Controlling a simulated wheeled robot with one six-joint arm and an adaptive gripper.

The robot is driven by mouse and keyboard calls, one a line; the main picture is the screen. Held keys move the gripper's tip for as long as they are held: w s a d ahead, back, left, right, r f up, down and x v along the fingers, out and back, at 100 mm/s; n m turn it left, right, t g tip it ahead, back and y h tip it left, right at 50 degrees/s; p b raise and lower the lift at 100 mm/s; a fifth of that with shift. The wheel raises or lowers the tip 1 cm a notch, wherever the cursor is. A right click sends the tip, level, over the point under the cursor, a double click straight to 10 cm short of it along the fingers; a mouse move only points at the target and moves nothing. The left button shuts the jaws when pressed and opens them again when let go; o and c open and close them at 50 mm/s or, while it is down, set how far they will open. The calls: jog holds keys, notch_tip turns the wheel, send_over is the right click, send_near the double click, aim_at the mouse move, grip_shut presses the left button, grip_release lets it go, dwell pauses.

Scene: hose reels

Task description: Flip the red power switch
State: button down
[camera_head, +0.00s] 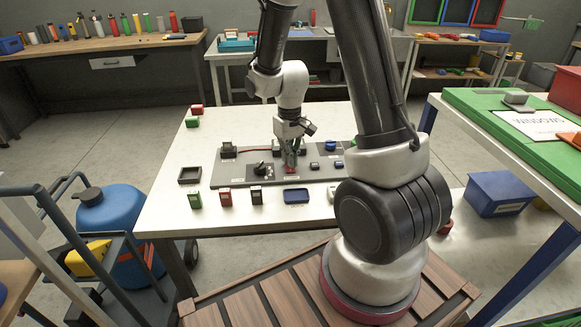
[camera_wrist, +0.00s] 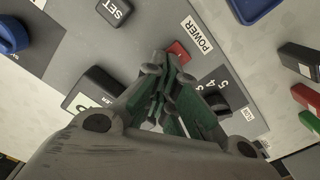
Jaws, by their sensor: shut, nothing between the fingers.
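The red power switch (camera_wrist: 178,50) is a small red piece on the grey panel, beside a white POWER label (camera_wrist: 201,34) in the wrist view. My gripper (camera_wrist: 165,65) is shut and empty, with its fingertips right at the switch and covering part of it. I cannot tell whether they touch it. In the head view my gripper (camera_head: 291,168) points down over the middle of the grey control panel (camera_head: 222,174) on the white table. The switch is mostly hidden behind the fingers there.
A black numbered dial (camera_wrist: 213,100) sits close beside the fingers. A black button (camera_wrist: 90,88), a SET button (camera_wrist: 114,10) and a blue knob (camera_wrist: 10,34) are also on the panel. Small blocks and a blue tray (camera_head: 297,196) line the table's front edge.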

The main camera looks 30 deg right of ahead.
jog(key=shift+r, duration=3.45)
jog(key=g, duration=0.1)
send_over(297, 174)
jog(key=s+d+r+m+t, duration=0.1)
jog(key=s+r+t, duration=0.4)
jog(key=s+r, duration=1.1)
jog(key=shift+w+v, duration=0.2)
jog(key=shift+v, duration=1)
